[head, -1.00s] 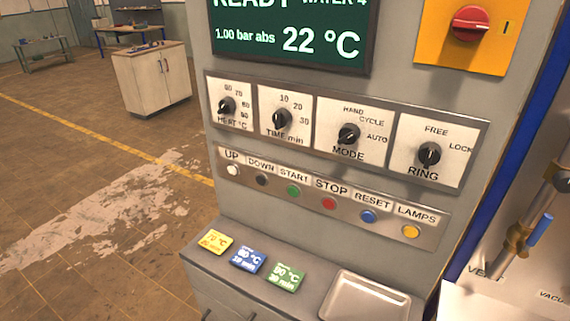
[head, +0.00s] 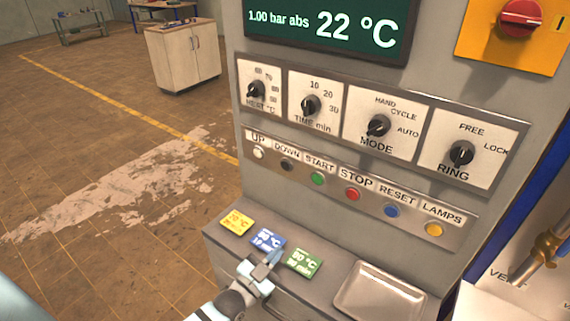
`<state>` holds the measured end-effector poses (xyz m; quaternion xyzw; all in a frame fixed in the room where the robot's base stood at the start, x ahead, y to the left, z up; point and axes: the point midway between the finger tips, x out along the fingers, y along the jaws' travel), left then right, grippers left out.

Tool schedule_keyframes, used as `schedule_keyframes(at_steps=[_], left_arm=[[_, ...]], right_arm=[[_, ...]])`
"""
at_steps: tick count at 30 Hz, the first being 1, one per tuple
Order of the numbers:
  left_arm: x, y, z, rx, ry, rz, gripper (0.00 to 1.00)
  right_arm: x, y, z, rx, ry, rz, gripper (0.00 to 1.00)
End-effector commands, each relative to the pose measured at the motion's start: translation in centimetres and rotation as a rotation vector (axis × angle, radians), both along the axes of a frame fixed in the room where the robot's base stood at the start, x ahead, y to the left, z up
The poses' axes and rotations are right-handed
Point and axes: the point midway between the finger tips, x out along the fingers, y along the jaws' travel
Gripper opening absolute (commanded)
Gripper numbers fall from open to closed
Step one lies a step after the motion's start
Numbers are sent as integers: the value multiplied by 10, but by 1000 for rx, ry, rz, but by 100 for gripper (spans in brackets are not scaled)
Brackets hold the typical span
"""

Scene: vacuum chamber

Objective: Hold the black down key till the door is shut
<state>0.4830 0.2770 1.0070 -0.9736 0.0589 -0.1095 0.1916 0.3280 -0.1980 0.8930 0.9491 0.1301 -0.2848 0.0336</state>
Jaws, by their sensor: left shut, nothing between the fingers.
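The black down key (head: 287,164) sits in the button row on the grey control panel, under the label DOWN, between the white UP key (head: 259,153) and the green START key (head: 318,179). My left gripper (head: 272,259) shows at the bottom of the head view, shut and empty. It is below the button row, in front of the blue and green cards on the ledge, apart from the down key. The door does not show clearly. My right gripper is not in view.
The green display (head: 330,28) reads 1.00 bar abs and 22 °C. Four-position style knobs sit above the keys, with the MODE knob (head: 378,126) among them. A metal tray (head: 380,294) lies on the ledge. A red switch (head: 520,18) is at upper right. Open floor lies left.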

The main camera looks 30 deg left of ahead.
Motion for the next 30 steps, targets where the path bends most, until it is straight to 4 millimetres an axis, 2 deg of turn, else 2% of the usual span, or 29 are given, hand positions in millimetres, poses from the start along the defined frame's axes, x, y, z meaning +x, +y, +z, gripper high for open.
schedule_keyframes(at_steps=[1,3,6,10,15,25,30], left_arm=[[17,15,23,32,-111,34,0],[31,34,50,73,-249,87,0],[45,58,82,118,-412,168,0],[53,80,110,158,-554,252,0],[55,89,121,173,-616,296,0],[56,89,120,173,-616,293,0],[68,88,119,172,-617,293,0]], right_arm=[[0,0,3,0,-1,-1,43],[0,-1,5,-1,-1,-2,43],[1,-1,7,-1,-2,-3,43],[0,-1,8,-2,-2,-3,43],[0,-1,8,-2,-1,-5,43],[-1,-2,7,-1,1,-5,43],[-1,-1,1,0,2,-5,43]])
